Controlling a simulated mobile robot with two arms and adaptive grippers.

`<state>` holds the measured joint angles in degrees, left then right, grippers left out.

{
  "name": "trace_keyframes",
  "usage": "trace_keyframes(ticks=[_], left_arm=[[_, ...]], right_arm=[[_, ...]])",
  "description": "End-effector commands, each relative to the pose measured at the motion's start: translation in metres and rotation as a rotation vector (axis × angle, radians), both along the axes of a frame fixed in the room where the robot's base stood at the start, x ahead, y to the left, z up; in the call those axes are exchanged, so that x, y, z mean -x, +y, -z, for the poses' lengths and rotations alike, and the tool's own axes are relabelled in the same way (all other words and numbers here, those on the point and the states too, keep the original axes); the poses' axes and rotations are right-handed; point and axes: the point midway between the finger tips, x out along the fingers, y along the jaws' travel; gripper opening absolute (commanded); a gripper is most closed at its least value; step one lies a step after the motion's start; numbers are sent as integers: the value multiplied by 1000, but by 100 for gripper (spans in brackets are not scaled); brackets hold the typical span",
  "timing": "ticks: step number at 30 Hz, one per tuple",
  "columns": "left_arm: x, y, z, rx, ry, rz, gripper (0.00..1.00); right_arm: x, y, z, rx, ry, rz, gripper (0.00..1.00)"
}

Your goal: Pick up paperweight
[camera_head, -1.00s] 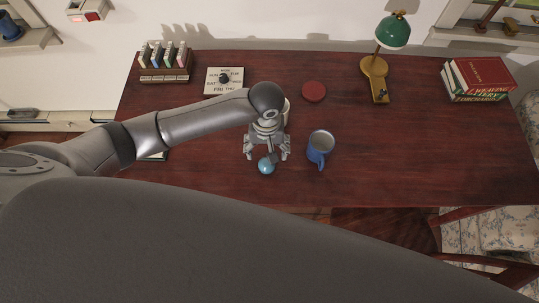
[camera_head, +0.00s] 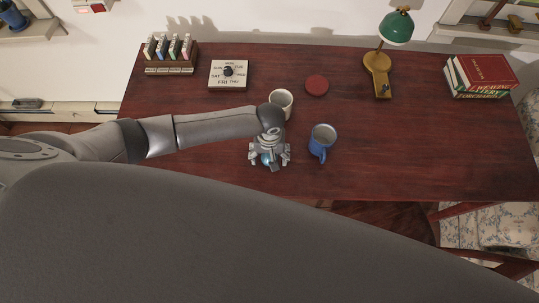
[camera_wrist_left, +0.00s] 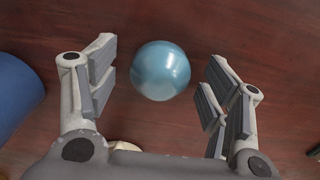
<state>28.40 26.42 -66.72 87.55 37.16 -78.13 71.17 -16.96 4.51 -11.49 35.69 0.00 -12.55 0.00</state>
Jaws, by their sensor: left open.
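The paperweight looks like a glossy light-blue ball. In the left wrist view the paperweight (camera_wrist_left: 160,70) sits on the dark red wood, between the two open fingers and apart from both. In the head view the paperweight (camera_head: 266,159) is mostly hidden under my left gripper (camera_head: 269,158), which points down over it near the front edge of the desk. My left gripper (camera_wrist_left: 162,78) is open and holds nothing. My right gripper is not in view.
A blue mug (camera_head: 322,139) stands close to the right of the gripper. A white mug (camera_head: 281,101) stands just behind the arm. A red disc (camera_head: 317,85), a green lamp (camera_head: 396,28), a calendar block (camera_head: 229,75) and books (camera_head: 481,75) are farther back. The desk's right side is clear.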

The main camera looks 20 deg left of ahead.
Motion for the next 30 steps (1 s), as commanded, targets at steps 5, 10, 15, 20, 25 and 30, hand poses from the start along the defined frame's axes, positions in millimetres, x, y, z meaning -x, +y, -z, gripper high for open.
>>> trace_keyframes(ticks=[5, 10, 15, 20, 25, 30], left_arm=[[0, 0, 0, 0, 0, 0, 57], [0, 0, 0, 0, 0, 0, 35], [0, 0, -1, 0, -1, 0, 17], [0, 0, -1, 0, -1, 0, 17], [-1, 0, -4, 0, -1, 0, 17], [-1, 0, -19, 1, -1, 0, 17]], right_arm=[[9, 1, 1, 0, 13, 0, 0], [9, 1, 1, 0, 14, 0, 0], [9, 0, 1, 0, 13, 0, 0], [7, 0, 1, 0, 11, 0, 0], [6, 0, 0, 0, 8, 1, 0], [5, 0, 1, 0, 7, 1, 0]])
